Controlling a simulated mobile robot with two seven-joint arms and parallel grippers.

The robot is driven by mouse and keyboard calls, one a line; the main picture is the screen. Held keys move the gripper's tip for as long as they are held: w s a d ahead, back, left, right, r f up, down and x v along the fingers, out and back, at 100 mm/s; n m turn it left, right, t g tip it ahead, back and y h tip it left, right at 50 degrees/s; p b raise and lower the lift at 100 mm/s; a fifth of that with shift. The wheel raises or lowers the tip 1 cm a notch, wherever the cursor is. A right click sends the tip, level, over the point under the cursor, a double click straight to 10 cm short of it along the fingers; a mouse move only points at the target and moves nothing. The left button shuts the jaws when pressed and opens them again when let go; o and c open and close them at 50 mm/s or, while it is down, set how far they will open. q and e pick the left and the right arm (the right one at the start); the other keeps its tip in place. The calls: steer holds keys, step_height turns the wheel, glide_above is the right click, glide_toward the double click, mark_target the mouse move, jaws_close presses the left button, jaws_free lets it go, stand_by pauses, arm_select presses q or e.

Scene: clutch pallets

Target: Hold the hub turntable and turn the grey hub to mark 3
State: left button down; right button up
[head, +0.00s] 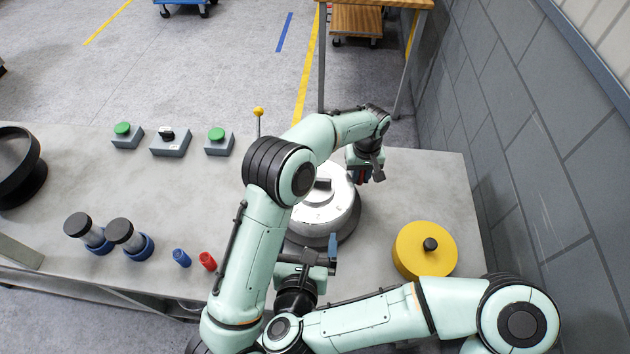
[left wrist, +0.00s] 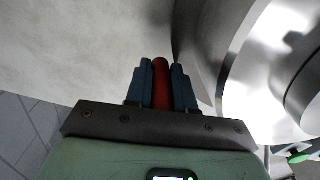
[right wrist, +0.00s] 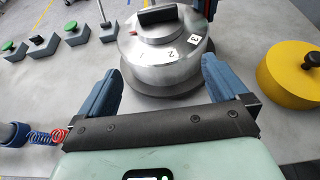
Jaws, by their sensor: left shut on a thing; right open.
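The grey metal hub (head: 327,212) sits on a dark round base on the bench. My left gripper (head: 362,174) is at the hub's far right side. It is shut on a red upright handle (left wrist: 161,84) beside the round metal body. My right gripper (head: 310,256) is open and empty at the hub's near side, its fingers (right wrist: 160,85) pointing towards the hub and apart from it. In the head view my arm hides part of the hub.
A yellow disc (head: 425,252) with a black knob stands to the right. Button boxes (head: 170,142) and a yellow-ball lever (head: 258,112) stand at the back left. Dark-capped cylinders (head: 127,235) and blue and red coils (head: 207,261) stand at the front left. A wall bounds the right.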

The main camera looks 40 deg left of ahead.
steer(key=w+a, duration=0.2)
steer(key=w, duration=0.2)
steer(key=w+a+f, duration=0.1)
steer(key=w+a, duration=0.2)
steer(key=w, duration=0.1)
steer(key=w+a, duration=0.2)
steer(key=w, duration=0.2)
steer(key=shift+w+a+f, duration=0.2)
steer(key=shift+w+a, duration=0.05)
steer(key=shift+x, duration=0.8)
steer(key=c, duration=0.9)
